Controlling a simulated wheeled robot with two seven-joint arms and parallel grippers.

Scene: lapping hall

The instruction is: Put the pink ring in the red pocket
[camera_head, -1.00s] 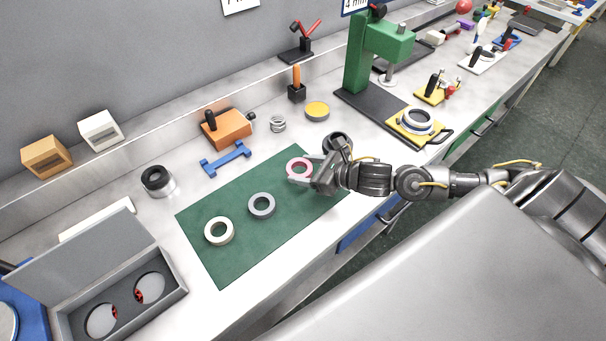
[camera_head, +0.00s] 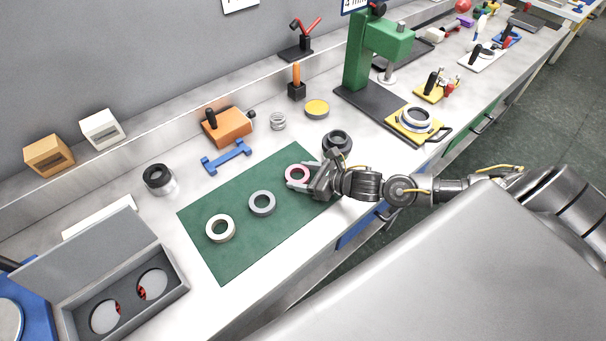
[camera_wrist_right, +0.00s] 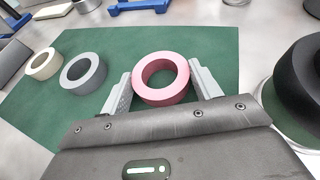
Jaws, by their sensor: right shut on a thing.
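The pink ring (camera_head: 291,168) lies flat at the right part of the green mat (camera_head: 235,265). My right gripper (camera_head: 301,178) is around it, with one finger on each side. In the right wrist view the pink ring (camera_wrist_right: 163,97) sits between the two grey fingers of the gripper (camera_wrist_right: 160,78), shut on it at or just above the mat. A grey case (camera_head: 165,308) with its lid up stands at the lower left. It has two round pockets, each with a pale disc-like face and some red at the edge. My left gripper is not in view.
A grey ring (camera_head: 262,212) and a cream ring (camera_head: 220,240) lie on the mat left of the pink one. A dark round part (camera_head: 337,152) stands close behind my right gripper. A black-topped cylinder (camera_head: 159,190) and a blue bracket (camera_head: 226,160) stand behind the mat.

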